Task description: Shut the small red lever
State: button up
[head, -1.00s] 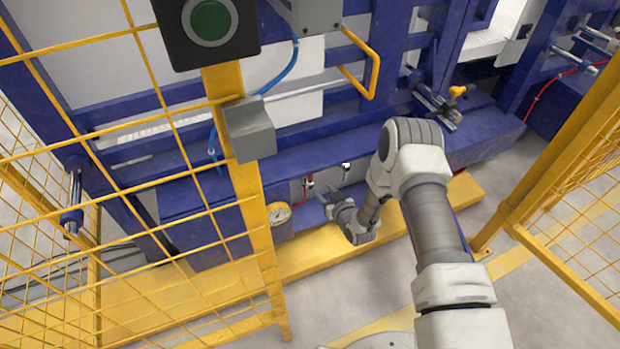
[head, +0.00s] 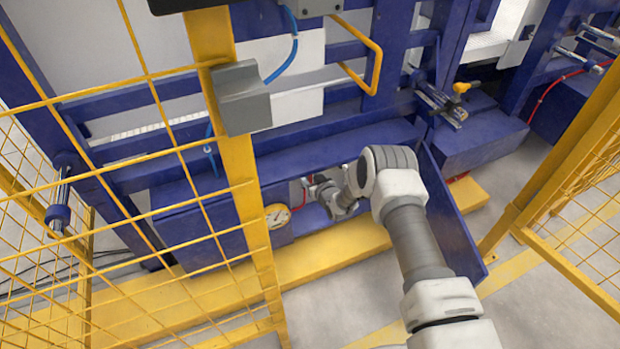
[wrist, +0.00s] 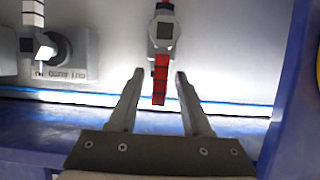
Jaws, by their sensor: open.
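The small red lever (wrist: 160,80) shows in the wrist view, hanging straight down from a grey valve body (wrist: 163,32) on a pale panel. My gripper (wrist: 158,74) is open, with one finger on each side of the lever. A gap shows between the lever and each finger, and I cannot tell how deep the lever sits between them. In the head view my gripper (head: 324,190) reaches into a low recess of the blue machine (head: 200,215). My wrist hides most of the recess and I cannot make out the lever there.
A second valve with a white handle (wrist: 37,45) stands left in the wrist view. A round gauge (head: 278,215) is left of the recess. A blue panel (head: 455,215) stands out right of my arm. A yellow mesh fence (head: 130,200) is at left, with a yellow step (head: 340,248) below.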

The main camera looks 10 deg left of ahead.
grip_shut()
dwell(1.4)
